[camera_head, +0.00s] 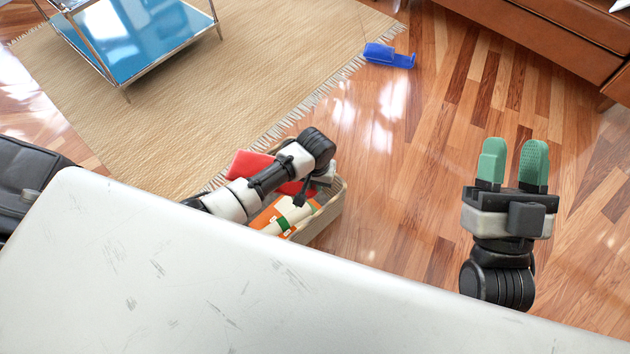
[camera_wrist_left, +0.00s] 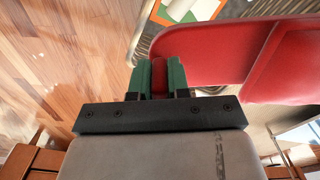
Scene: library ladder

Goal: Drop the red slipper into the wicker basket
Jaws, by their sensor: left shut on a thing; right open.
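The red slipper (camera_head: 250,164) is held by my left gripper (camera_head: 322,181), partly hidden by the left arm in the head view. In the left wrist view the green fingers (camera_wrist_left: 158,78) are shut on an edge of the slipper (camera_wrist_left: 225,50), which extends to the right. The wicker basket (camera_head: 328,213) stands on the floor below the left gripper, with its rim partly hidden. It also shows at the top of the left wrist view (camera_wrist_left: 147,38). The slipper appears above the basket; the exact height is unclear. My right gripper (camera_head: 514,163) is open and empty over the wooden floor.
Orange and cream items with a green band (camera_head: 287,217) lie in the basket. A woven rug (camera_head: 205,105) with a fringed edge lies beyond it. A blue object (camera_head: 388,56) sits near the fringe. A blue-shelved metal table (camera_head: 130,35) stands on the rug, and brown furniture (camera_head: 560,35) is at upper right.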

